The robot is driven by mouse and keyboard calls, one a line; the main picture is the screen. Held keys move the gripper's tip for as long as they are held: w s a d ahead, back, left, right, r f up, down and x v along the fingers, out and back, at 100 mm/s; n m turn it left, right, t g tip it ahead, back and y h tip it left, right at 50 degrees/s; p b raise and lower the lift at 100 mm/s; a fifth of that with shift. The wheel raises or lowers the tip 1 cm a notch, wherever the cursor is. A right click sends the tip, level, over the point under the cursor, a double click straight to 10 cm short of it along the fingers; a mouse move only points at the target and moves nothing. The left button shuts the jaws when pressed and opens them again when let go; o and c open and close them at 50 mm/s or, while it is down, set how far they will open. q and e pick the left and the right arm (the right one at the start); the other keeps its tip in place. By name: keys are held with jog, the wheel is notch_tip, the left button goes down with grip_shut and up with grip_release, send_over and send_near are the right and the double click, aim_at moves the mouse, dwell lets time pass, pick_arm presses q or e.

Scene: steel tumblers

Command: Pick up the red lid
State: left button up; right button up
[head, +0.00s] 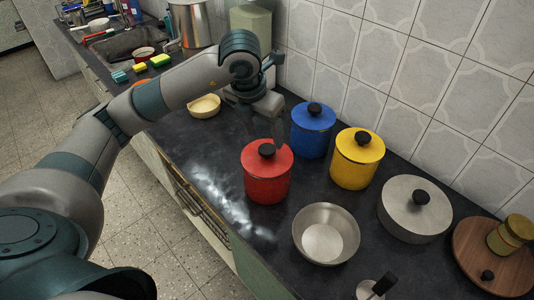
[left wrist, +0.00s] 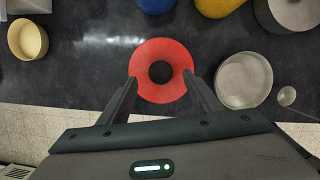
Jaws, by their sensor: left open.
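The red lid (head: 280,160) with a black knob sits on the red canister (head: 267,187) on the dark counter. In the left wrist view the red lid (left wrist: 160,88) is seen from above, its black knob between the fingers. My left gripper (head: 276,130) is just above and behind the lid in the head view. In the left wrist view the left gripper (left wrist: 160,85) is open, with a finger on each side of the knob and nothing held. I cannot tell whether the fingers touch the lid. My right gripper does not show.
A blue canister (head: 312,135) and a yellow canister (head: 355,170) stand behind and to the right. A steel bowl (head: 326,248) and a lidded steel pot (head: 413,232) are at the right. A cream bowl (head: 204,108) is at the left. The counter's front strip is free.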

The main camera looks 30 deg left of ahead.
aim_at(267, 149)
pick_arm(q)
jog(key=shift+f, duration=0.15)
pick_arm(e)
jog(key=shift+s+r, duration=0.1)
pick_arm(q)
jog(key=shift+f+p, duration=0.55)
jog(key=shift+f, duration=0.05)
jog(key=p+x, duration=0.1)
jog(key=x, duration=0.2)
jog(key=shift+s, duration=0.1)
jog(key=shift+f, duration=0.45)
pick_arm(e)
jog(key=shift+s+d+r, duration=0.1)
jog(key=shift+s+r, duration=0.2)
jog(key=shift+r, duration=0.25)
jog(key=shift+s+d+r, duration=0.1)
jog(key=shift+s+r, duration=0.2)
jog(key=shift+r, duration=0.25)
pick_arm(q)
jog(key=c, duration=1.2)
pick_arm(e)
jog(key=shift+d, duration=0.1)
